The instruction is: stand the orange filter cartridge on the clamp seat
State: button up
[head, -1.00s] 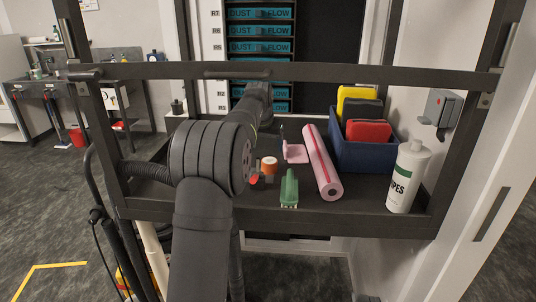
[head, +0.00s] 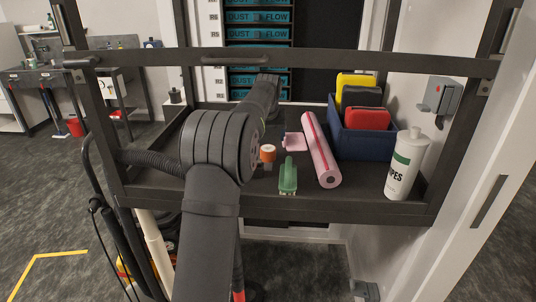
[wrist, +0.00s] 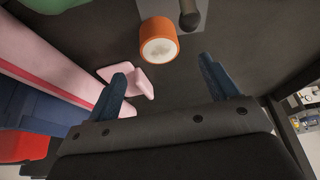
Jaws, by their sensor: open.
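The orange filter cartridge (head: 268,153) is on the dark bench top, just right of my arm's large joint in the head view. In the wrist view the cartridge (wrist: 158,42) shows its pale round end, ahead of my fingertips and apart from them. My gripper (wrist: 162,72) is open and empty, with its two blue fingers spread. In the head view my arm hides it. A grey plate with a dark knob (wrist: 189,18) lies right beside or partly under the cartridge; it may be the clamp seat, but I cannot tell for sure.
A pink angled piece (head: 294,142), a pink roll with a red stripe (head: 320,150) and a green brush-like object (head: 288,177) lie to the right. Beyond are a blue bin (head: 362,143) and a white wipes bottle (head: 404,165). A dark rail (head: 350,62) crosses in front.

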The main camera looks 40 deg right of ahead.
aim_at(268, 148)
jog(key=shift+w+d+f+n, duration=0.1)
jog(key=shift+d+f+n, duration=0.1)
jog(key=shift+f, duration=0.25)
jog(key=shift+w+d+f+n, duration=0.1)
jog(key=shift+d+f+n, duration=0.1)
jog(key=shift+f, duration=0.2)
jog(key=x, duration=0.6)
jog(key=shift+w+f, duration=0.2)
jog(key=shift+f, duration=0.1)
jog(key=c, duration=1.2)
jog(key=shift+r, duration=0.15)
jog(key=shift+r, duration=0.55)
notch_tip(268, 148, up, 3)
jog(key=shift+f, duration=0.1)
jog(key=s+r, duration=0.2)
jog(key=s, duration=0.1)
jog(key=s+d+r, duration=0.1)
jog(key=s+r, duration=0.1)
jog(key=s, duration=0.2)
jog(key=s+d+r, duration=0.1)
jog(key=s+r, duration=0.2)
jog(key=s, duration=0.1)
jog(key=shift+s+d, duration=0.2)
jog(key=shift+s, duration=0.05)
